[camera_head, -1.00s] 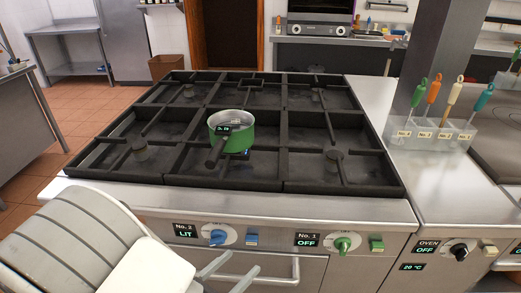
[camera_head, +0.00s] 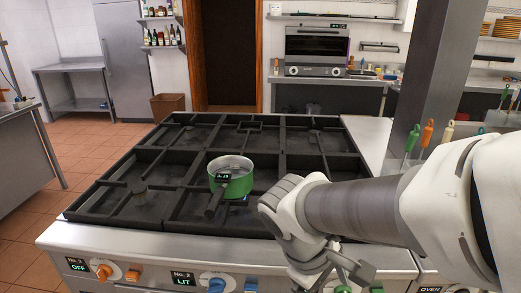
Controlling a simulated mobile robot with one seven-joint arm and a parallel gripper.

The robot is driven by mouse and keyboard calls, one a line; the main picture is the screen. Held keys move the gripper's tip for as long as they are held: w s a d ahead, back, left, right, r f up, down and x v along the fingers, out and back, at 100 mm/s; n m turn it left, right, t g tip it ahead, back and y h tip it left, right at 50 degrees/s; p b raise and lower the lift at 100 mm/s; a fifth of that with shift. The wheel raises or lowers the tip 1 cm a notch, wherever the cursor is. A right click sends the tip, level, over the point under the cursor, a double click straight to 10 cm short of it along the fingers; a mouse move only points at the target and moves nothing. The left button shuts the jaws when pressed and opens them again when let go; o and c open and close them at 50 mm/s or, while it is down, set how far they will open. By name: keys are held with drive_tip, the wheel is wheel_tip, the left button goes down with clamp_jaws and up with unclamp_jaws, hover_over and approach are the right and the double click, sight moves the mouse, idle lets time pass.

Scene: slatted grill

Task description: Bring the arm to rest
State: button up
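My arm reaches in from the right edge, its white and grey links crossing in front of the right side of the grill. It bends downward at a rounded grey joint to the right of the green saucepan (camera_head: 262,183). My gripper (camera_head: 350,268) is only partly seen at the bottom, in front of the stove's front panel. Its fingers cannot be made out clearly, and no held thing shows. The saucepan stands upright on the front middle of the slatted grill (camera_head: 150,160), its dark handle pointing toward the front. My arm appears apart from it.
The blue knob (camera_head: 217,284) has a No. 2 label reading LIT. An orange knob (camera_head: 104,272) left of it has a label reading OFF. Several coloured-handled tools (camera_head: 427,133) stand at right, partly behind my arm. A grey pillar (camera_head: 437,70) rises behind them.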

wheel_tip(320, 180, up, 10)
drive_tip(key=s+d+m+t+y+p, duration=0.1)
drive_tip(key=m+t+y, duration=0.3)
drive_tip(key=m, duration=0.4)
drive_tip(key=shift+s+d+r+t, duration=0.15)
drive_tip(key=shift+s+d+t, duration=0.25)
drive_tip(key=shift+s+d, duration=0.25)
